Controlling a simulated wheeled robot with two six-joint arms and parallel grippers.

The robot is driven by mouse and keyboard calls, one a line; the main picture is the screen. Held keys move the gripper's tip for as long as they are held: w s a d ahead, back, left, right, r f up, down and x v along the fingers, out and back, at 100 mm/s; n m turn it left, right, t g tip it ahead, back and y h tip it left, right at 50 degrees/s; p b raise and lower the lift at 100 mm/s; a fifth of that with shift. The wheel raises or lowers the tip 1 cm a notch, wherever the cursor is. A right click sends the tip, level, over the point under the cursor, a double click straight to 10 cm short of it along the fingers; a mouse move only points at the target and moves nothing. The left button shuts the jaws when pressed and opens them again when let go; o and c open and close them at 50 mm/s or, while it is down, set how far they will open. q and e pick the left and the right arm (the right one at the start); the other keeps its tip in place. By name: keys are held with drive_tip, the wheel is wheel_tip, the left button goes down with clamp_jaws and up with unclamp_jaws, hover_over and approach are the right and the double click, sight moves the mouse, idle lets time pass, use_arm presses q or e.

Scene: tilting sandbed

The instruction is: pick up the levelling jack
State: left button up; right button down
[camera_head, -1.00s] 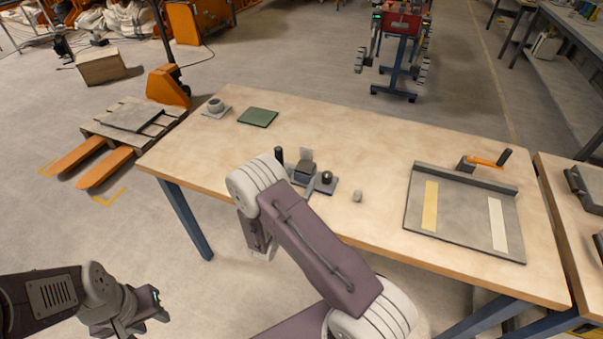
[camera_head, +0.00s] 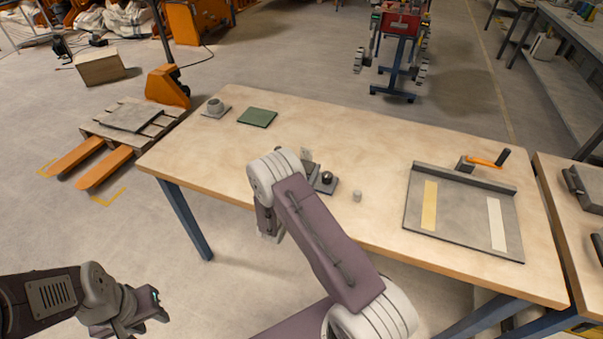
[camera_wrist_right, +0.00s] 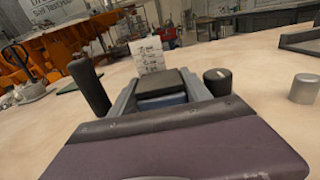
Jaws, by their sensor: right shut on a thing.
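What I take for the levelling jack is a dark block with a blue lower part (camera_wrist_right: 163,93), in the right wrist view. My right gripper (camera_wrist_right: 165,92) is shut on it, with grey fingers on both sides. A black upright handle (camera_wrist_right: 90,86) stands to its left and a black knob (camera_wrist_right: 218,80) to its right. In the head view my right wrist hides most of the block; the knob (camera_head: 327,177) on its grey plate shows beside it. My left gripper (camera_head: 155,306) is off the table at lower left, apart from everything; its jaw gap is unclear.
A small grey cylinder (camera_head: 357,196) stands right of the knob. A grey tray (camera_head: 463,225) with two strips and an orange crank (camera_head: 487,162) lie further right. A green pad (camera_head: 257,117) and a round grey part (camera_head: 214,106) sit at the left.

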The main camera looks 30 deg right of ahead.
sight(310, 152)
drive_tip(key=shift+r, duration=0.45)
drive_tip(key=r, duration=0.3)
drive_tip(key=shift+s+d+r+p, duration=0.1)
drive_tip(key=shift+s+r+p, duration=0.15)
drive_tip(key=shift+r+p, duration=0.1)
drive_tip(key=s+d+r, duration=0.2)
drive_tip(key=s+r, duration=0.4)
drive_tip(key=s, duration=0.4)
drive_tip(key=shift+s+d+r+p, duration=0.2)
drive_tip(key=shift+s+d+p, duration=0.1)
drive_tip(key=shift+s, duration=0.1)
